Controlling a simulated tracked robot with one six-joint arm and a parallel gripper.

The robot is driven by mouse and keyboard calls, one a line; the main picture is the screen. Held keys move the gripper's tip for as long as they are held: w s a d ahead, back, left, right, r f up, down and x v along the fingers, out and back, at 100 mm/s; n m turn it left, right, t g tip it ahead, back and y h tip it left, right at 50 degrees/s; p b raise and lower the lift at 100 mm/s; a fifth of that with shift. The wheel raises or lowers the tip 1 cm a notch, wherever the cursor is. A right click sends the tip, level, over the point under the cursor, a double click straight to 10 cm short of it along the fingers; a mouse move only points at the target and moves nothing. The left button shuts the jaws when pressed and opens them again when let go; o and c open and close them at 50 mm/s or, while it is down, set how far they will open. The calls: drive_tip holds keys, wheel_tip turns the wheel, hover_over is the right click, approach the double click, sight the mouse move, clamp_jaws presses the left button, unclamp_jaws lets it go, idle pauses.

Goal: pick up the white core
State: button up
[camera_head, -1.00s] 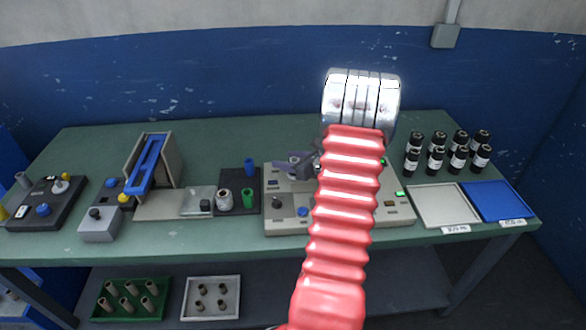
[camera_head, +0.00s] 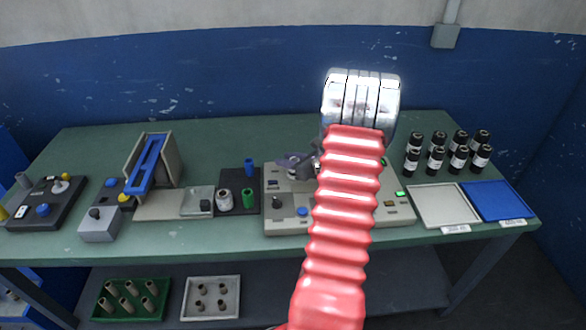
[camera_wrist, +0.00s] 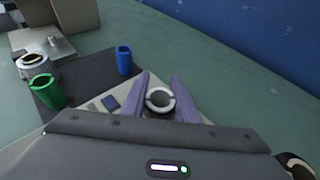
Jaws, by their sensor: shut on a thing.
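A white ring-shaped core (camera_wrist: 160,99) with a dark hollow centre stands upright between the two purple fingers of my gripper (camera_wrist: 160,96) in the wrist view. My gripper is shut on this white core, with a finger along each side. A dark round part shows just below it. In the head view my gripper (camera_head: 298,165) is over the grey machine panel (camera_head: 285,226), partly behind my red arm. The core cannot be made out there.
Left of the panel, a dark mat holds a blue cylinder (camera_head: 249,167), a green cylinder (camera_head: 248,197) and a whitish roll (camera_head: 224,200). Several black bottles (camera_head: 459,157) stand at the right, behind a white tray (camera_head: 443,205) and a blue tray (camera_head: 494,201).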

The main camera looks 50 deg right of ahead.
drive_tip(key=shift+c, duration=0.2)
wheel_tip(320, 180, up, 10)
idle(0.6)
idle(0.5)
drive_tip(key=shift+s, duration=0.2)
